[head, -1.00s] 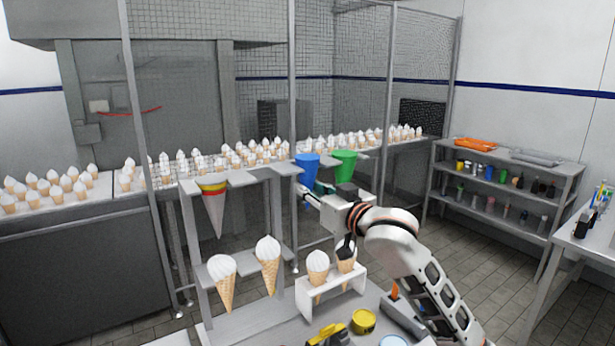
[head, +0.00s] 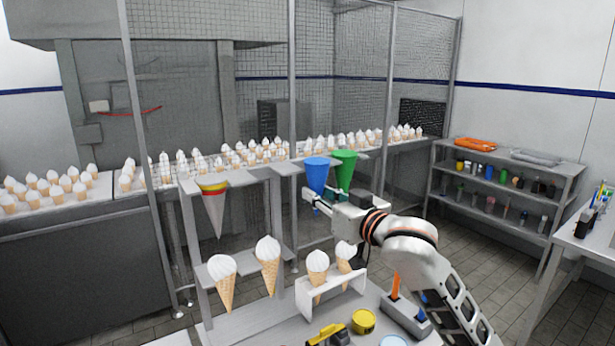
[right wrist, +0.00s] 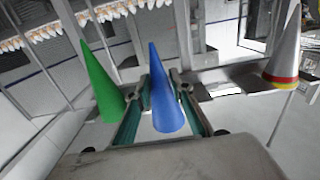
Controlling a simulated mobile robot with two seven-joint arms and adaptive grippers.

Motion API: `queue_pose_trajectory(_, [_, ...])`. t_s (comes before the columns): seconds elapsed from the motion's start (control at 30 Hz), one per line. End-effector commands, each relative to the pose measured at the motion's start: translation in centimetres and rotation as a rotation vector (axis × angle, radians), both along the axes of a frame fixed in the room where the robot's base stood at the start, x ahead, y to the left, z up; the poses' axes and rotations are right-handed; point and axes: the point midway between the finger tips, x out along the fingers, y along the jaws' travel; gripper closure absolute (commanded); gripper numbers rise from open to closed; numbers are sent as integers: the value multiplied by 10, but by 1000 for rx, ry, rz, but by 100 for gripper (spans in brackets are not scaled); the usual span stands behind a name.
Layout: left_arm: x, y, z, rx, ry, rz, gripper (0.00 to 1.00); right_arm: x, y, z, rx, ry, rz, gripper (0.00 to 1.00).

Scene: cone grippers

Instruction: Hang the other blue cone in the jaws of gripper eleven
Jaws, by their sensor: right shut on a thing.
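My right gripper (head: 316,200) is shut on a blue cone (head: 316,174), held upright with its point down. In the right wrist view, which looks upside down, the blue cone (right wrist: 163,95) sits between the two fingers. A green cone (head: 345,168) hangs just right of it at the rack's right end. A white cone with a striped rim (head: 213,206) hangs from the rack's left bracket. I cannot read a number on any jaws, so gripper eleven cannot be picked out. My left gripper is not in view.
The grey rack (head: 256,174) has a lower shelf with two ice-cream cones. A white stand (head: 325,297) holds two more. A yellow tin (head: 363,321) and an orange-handled tool (head: 395,287) lie nearby. Mesh fencing and a conveyor full of cones stand behind.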

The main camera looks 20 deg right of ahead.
Motion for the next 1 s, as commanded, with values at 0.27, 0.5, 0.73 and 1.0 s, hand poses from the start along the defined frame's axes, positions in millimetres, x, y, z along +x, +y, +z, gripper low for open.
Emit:
queue_pose_trajectory(0.27, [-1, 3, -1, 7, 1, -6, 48, -13, -2, 0, -2, 0, 0, 93])
queue_pose_trajectory(0.5, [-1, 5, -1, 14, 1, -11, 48, -24, -3, 0, 0, 0, 1, 93])
queue_pose_trajectory(0.73, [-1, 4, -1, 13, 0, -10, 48, -34, -5, 0, 0, 0, 1, 93])
queue_pose_trajectory(1.0, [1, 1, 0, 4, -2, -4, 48, -45, -6, 0, -2, 0, 0, 93])
